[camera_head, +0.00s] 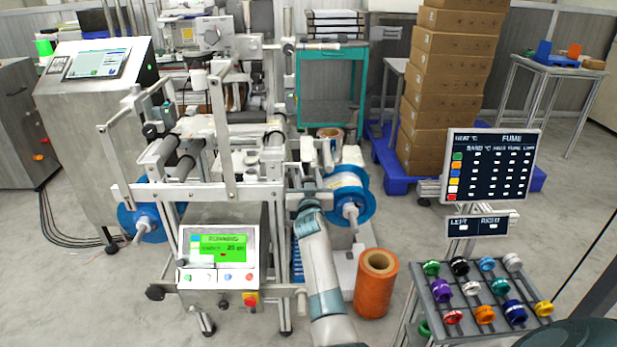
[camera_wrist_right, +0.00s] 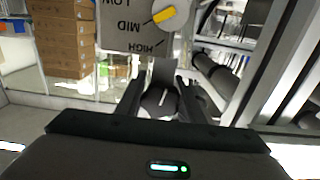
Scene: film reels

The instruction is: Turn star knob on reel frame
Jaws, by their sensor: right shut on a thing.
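The reel frame (camera_head: 190,190) is a metal machine frame with rollers, left of centre in the head view. My right gripper (camera_head: 307,186) is at its right side, beside the blue reel (camera_head: 360,212). In the wrist view my right gripper (camera_wrist_right: 160,100) has its dark fingers closed around a dark knob (camera_wrist_right: 157,103) with a pale line on it. Its star shape is hard to make out. A grey plate (camera_wrist_right: 125,30) beyond the fingers reads LOW, MID and HIGH upside down, with a yellow pointer (camera_wrist_right: 164,15) near MID. My left gripper is not in view.
An orange roll (camera_head: 376,285) stands on the floor right of my right arm. A tray of coloured spools (camera_head: 470,320) and a dark chart board (camera_head: 490,165) are at the right. A control screen (camera_head: 218,245) shows on the frame's front. Stacked cartons (camera_head: 445,90) stand behind.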

